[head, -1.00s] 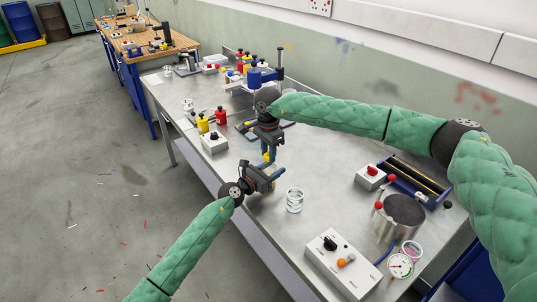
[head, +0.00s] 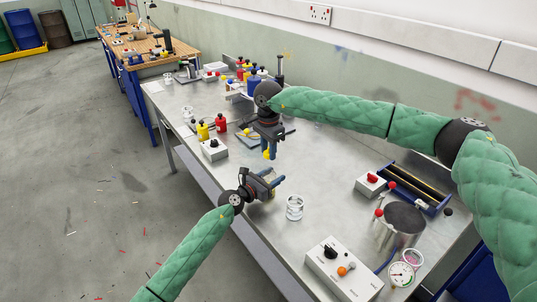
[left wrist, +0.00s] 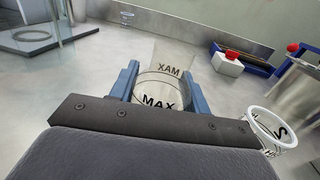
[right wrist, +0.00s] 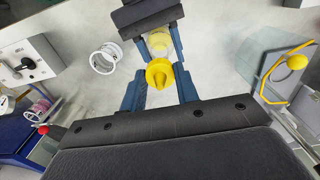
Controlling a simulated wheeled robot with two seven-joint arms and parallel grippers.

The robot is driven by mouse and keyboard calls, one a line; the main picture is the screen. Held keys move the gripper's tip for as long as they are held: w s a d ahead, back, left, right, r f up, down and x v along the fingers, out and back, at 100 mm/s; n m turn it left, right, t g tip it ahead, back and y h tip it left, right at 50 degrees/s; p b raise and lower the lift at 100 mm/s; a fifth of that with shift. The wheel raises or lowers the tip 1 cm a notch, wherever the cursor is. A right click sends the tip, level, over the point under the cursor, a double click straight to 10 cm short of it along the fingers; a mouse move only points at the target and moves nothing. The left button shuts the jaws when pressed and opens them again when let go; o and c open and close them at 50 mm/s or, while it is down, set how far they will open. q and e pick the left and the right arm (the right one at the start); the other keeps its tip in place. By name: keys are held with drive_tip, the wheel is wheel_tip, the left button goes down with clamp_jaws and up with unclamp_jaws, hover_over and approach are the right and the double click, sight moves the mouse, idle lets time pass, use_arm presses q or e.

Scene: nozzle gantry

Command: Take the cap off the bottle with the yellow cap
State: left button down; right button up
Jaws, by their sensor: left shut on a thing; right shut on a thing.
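My right gripper (head: 267,151) is shut on a yellow cap (right wrist: 160,73), which also shows below its fingers in the head view (head: 266,155). My left gripper (head: 274,184) is shut on a clear bottle (left wrist: 162,88) marked MAX, low over the near side of the bench. In the left wrist view no cap shows on the bottle, and its top looks open. In the right wrist view, the bottle (right wrist: 158,42) lies beyond the cap, between the left fingers. In the head view the left gripper mostly hides the bottle. The cap and bottle look apart.
A clear beaker (head: 294,208) stands on the bench just right of my left gripper. A control box (head: 342,268), a metal pot (head: 402,222) and a blue tray (head: 420,190) are at the right. Yellow (head: 203,131) and red (head: 221,125) bottles stand at the left.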

use_arm(q)
drive_tip(key=c, duration=0.6)
unclamp_jaws()
drive_tip(key=shift+f, duration=0.1)
drive_tip(key=shift+a, duration=0.1)
